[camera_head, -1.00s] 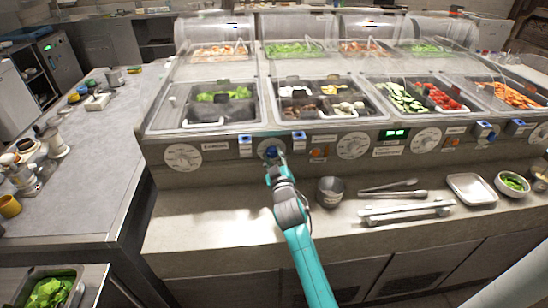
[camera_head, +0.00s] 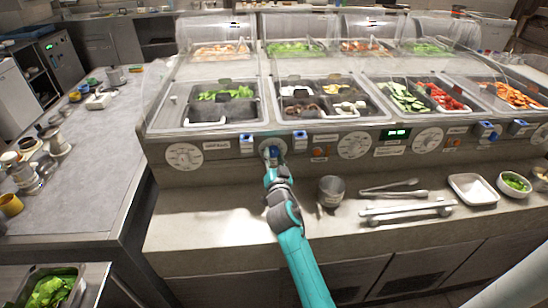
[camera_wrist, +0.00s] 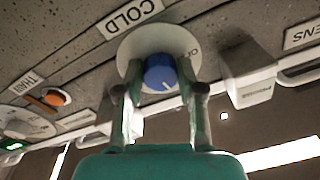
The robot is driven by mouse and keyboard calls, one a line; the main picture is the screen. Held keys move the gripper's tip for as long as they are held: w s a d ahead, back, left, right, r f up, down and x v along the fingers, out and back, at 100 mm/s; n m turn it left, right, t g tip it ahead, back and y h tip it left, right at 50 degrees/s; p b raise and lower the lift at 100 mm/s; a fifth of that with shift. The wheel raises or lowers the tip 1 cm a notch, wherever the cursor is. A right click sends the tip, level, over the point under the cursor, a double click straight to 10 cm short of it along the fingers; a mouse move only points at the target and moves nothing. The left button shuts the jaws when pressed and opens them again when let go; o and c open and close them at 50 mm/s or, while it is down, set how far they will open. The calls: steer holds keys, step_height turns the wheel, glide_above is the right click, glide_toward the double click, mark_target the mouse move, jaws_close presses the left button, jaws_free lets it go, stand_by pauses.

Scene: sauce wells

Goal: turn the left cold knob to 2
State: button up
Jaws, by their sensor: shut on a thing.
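The blue cold knob (camera_wrist: 160,72) sits on a round white dial (camera_wrist: 182,38), beneath a label reading COLD (camera_wrist: 131,17) in the wrist view. A pale pointer line shows on the knob's face, toward its lower right there. A few letters show at the dial's right edge; its numbers are not readable. My gripper (camera_wrist: 160,92) is shut on the knob, one finger on each side. In the head view my gripper (camera_head: 272,161) reaches the knob on the counter's front panel and mostly covers it.
Blue-topped fittings (camera_head: 246,139) and (camera_head: 300,135) flank the knob closely. A large white dial (camera_head: 184,157) is on the left, another (camera_head: 353,145) on the right.

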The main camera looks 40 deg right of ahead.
steer(key=shift+m, duration=0.9)
steer(key=o, duration=1.1)
steer(key=shift+o, duration=0.2)
steer(key=v, duration=1.2)
steer(key=shift+a, duration=0.15)
